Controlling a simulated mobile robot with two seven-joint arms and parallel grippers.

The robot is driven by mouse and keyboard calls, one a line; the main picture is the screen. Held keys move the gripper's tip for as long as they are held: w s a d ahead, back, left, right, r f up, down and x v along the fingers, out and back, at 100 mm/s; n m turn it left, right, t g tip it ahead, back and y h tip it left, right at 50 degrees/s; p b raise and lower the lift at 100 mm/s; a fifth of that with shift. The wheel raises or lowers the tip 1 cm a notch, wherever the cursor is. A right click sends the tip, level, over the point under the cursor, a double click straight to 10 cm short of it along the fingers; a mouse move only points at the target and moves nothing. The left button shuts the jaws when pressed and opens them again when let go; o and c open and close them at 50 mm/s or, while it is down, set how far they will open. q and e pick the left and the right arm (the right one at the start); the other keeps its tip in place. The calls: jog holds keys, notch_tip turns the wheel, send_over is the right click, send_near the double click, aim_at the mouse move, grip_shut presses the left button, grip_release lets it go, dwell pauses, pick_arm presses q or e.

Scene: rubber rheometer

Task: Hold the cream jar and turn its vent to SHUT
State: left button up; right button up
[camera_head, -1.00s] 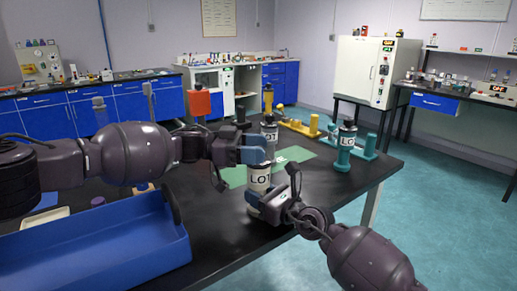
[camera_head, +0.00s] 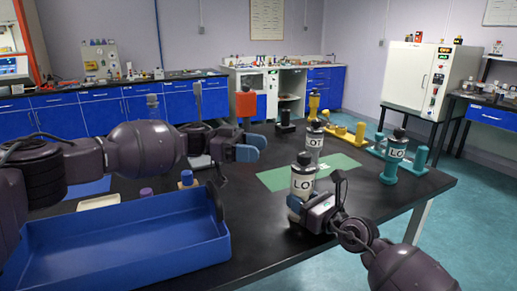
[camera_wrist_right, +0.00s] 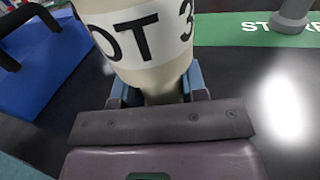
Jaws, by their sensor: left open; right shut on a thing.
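A cream jar (camera_head: 303,181) with a black top (camera_head: 304,158) and a "LOT" label stands upright at the near edge of the green mat. My right gripper (camera_head: 303,207) is shut on its lower part. In the right wrist view the cream jar (camera_wrist_right: 140,40) rises between the blue fingertips, its label reading "OT 3". My left gripper (camera_head: 253,147) is open and empty, left of the jar's top and apart from it. The vent setting is too small to read.
A blue tray (camera_head: 130,245) fills the near left. Black tabletop around the held jar is mostly clear.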

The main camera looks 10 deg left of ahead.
jog(key=o, duration=1.1)
